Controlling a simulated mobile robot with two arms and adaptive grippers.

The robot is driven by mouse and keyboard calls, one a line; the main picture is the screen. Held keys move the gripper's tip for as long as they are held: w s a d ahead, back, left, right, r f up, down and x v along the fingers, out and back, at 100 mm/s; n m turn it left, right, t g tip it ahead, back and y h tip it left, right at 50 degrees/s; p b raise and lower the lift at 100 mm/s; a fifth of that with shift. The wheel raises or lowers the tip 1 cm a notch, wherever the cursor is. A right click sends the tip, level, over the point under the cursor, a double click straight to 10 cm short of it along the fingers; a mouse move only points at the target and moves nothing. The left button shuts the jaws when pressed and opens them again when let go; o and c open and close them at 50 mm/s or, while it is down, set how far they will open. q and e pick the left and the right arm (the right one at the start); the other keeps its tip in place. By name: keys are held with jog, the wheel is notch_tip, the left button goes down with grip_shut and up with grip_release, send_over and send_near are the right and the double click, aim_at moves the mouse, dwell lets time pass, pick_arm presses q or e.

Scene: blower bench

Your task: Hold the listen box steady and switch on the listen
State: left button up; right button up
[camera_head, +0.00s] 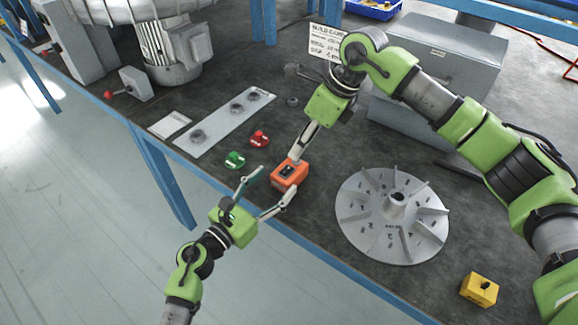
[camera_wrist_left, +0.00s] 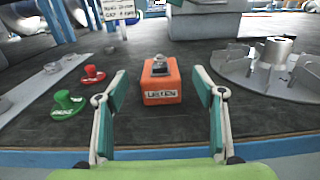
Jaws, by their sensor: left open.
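The orange listen box (camera_head: 289,174) stands on the dark bench near its front edge. In the left wrist view the box (camera_wrist_left: 162,88) shows a "LISTEN" label on its front and a small grey part on top. My left gripper (camera_head: 277,180) is open, its fingers pointing at the box. In the left wrist view the left gripper (camera_wrist_left: 160,75) has one finger on each side of the box, with gaps between. My right gripper (camera_head: 295,158) reaches down to the box top from behind. Its fingers overlap in the head view, so their opening and any contact are unclear.
Green (camera_head: 235,160) and red (camera_head: 259,139) knobs lie left of the box. A grey plate (camera_head: 217,122) with round parts lies behind them. A grey case (camera_head: 440,65) stands behind.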

aim_at(290, 167)
pick_arm(q)
jog(key=x, duration=0.9)
jog(key=shift+w+d, duration=0.1)
